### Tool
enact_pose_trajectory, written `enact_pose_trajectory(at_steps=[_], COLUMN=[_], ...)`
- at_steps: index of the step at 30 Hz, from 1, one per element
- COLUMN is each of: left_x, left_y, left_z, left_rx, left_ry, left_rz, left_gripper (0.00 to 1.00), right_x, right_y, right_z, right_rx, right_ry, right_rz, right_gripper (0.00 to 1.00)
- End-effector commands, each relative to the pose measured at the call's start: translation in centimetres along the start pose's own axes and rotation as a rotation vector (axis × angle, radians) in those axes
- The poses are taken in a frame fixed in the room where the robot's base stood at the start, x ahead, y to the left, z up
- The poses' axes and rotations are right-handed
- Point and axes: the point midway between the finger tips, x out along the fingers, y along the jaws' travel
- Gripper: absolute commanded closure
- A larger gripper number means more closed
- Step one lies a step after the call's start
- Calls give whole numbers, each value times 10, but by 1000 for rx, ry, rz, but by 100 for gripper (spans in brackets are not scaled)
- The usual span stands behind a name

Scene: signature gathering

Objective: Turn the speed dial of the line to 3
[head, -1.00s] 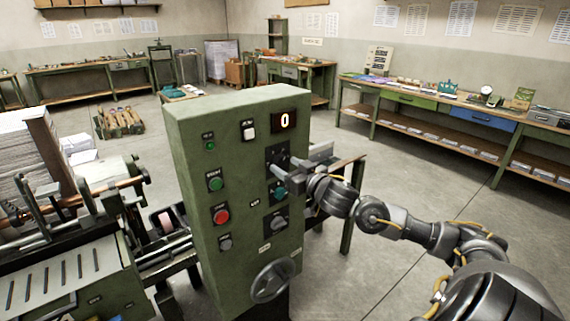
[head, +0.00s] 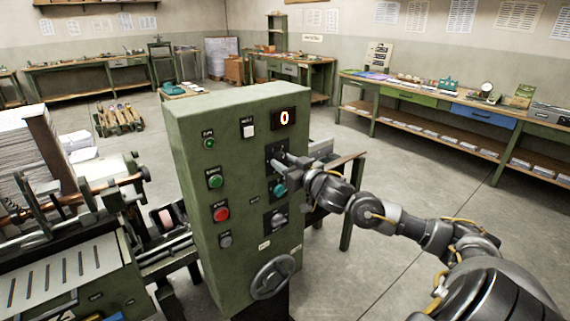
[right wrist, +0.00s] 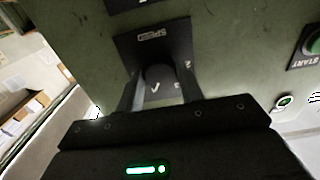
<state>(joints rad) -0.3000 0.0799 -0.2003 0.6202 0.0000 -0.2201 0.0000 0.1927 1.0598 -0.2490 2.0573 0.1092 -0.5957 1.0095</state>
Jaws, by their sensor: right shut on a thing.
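The green control cabinet (head: 190,120) stands in the middle of the head view. Its display (head: 284,119) reads 0. The speed dial sits on a dark plate below the display, mostly covered by my right gripper (head: 284,161) in the head view. In the right wrist view, the dark dial (right wrist: 158,74) sits between the two fingers of my right gripper (right wrist: 160,92), below the word SPEED on its plate (right wrist: 140,45). The gripper is shut on the dial. Scale marks beside it are partly hidden, so its exact setting is unclear. My left gripper is not in view.
The cabinet also carries a green button (head: 215,181), a red button (head: 221,214), a lower knob (head: 277,220) and a handwheel (head: 272,277). Line machinery (head: 70,260) adjoins on the left. Open floor (head: 390,280) lies at the right, before a long workbench (head: 440,100).

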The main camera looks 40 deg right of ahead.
Motion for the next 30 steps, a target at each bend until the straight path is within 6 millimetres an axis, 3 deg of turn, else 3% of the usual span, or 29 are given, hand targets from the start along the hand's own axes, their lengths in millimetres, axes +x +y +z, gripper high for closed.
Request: enact_pose_trajectory(at_steps=[14, 30], left_x=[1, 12], left_y=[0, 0], left_z=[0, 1], left_rx=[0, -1], left_ry=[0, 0], left_rz=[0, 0], left_gripper=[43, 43], right_x=[0, 0], right_y=[2, 3], right_z=[1, 1], right_rx=[-138, -632], right_ry=[-1, 0], right_rz=[1, 2], right_gripper=[86, 86])
